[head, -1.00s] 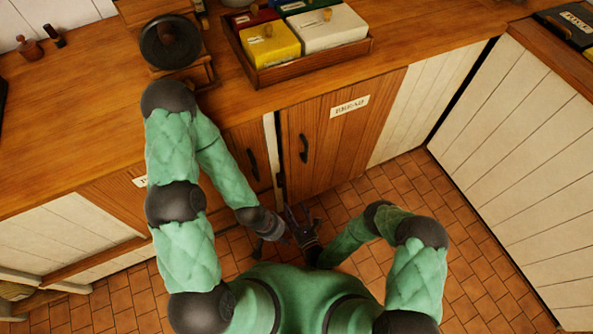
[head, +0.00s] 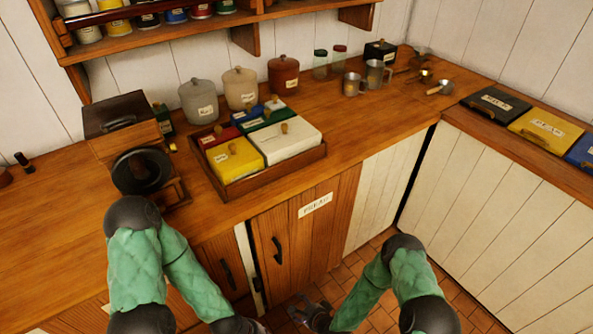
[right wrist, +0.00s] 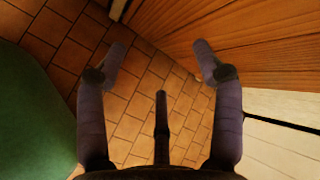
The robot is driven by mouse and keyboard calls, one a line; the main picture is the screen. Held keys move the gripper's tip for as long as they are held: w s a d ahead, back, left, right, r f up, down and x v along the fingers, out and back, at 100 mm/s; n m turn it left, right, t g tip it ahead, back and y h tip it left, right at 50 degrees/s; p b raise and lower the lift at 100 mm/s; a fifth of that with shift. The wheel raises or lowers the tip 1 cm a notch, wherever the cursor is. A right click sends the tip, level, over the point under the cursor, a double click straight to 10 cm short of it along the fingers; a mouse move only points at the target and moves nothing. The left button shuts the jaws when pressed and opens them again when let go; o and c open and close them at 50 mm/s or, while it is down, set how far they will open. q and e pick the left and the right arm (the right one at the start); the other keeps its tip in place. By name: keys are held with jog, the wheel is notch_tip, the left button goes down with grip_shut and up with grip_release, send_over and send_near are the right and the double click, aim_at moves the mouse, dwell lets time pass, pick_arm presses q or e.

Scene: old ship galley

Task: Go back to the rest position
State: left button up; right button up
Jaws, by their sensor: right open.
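My right gripper (head: 312,312) is low in front of the cupboard door with the bread label (head: 315,206), at the bottom of the head view. In the right wrist view my right gripper (right wrist: 160,62) has its fingers wide apart, with only floor tiles between them. Wooden cupboard front shows beyond its fingers. My left arm is bent, with its forearm reaching down to the bottom edge of the head view.
The wooden counter (head: 70,225) runs close in front of both arms. On it stand a grinder (head: 140,172), a wooden tray (head: 238,190) of coloured boxes, several canisters and metal mugs. A white-panelled side counter (head: 490,190) stands at the right. Tiled floor (head: 375,250) is free between.

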jog(key=s+d+r+n+g+h+p, duration=0.1)
jog(key=s+d+r+n+g, duration=0.2)
jog(key=s+r+n, duration=0.3)
jog(key=s+d+r+n+g+p, duration=0.2)
jog(key=s+d+r+n+g, duration=0.2)
jog(key=s+r, duration=0.4)
jog(key=shift+s+d+n+h, duration=0.4)
jog(key=shift+s+d+n, duration=0.2)
jog(key=shift+n, duration=0.6)
jog(key=shift+a, duration=0.1)
